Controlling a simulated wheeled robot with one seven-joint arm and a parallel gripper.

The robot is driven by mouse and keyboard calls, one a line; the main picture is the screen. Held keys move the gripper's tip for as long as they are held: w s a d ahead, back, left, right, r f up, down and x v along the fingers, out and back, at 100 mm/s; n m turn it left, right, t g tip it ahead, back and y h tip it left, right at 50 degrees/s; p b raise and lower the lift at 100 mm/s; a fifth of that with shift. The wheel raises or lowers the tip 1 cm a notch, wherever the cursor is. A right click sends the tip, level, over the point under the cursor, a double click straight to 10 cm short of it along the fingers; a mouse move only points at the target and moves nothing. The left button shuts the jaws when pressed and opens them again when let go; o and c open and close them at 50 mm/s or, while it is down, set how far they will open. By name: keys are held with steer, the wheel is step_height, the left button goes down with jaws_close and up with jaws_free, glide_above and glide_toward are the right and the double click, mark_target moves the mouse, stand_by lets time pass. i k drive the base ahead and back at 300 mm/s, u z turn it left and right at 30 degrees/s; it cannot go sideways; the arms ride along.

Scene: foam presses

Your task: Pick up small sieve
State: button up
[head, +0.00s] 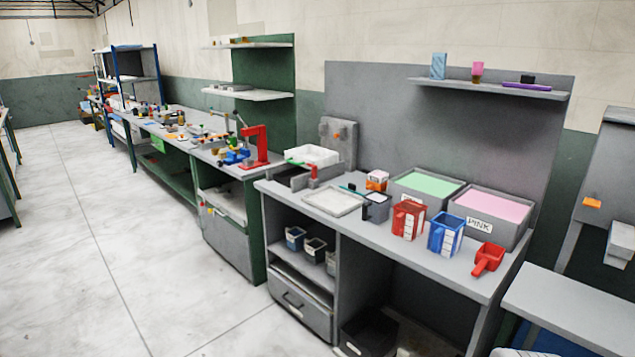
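I cannot tell for sure which thing is the small sieve. A flat, pale, framed rectangle (335,201) lies on the grey workbench, left of its middle; its mesh, if any, is too small to make out. A small red scoop-like thing with a handle (488,258) lies near the right end of the same bench. My gripper is not in view.
The grey workbench (440,262) also holds a green-filled bin (428,184), a pink-filled bin (492,205), a red jug (408,220), a blue jug (446,234) and a white tray (312,156). A red press (256,146) stands farther left. The pale floor (110,250) at left is clear.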

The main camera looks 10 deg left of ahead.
mark_target(373, 179)
steer(key=u, duration=1.15)
steer(key=i, duration=1.3)
steer(key=u, duration=0.75)
steer(key=i, duration=1.35)
steer(key=z, duration=0.85)
steer(key=i, duration=0.9)
steer(key=z, duration=0.5)
steer(key=i, duration=0.5)
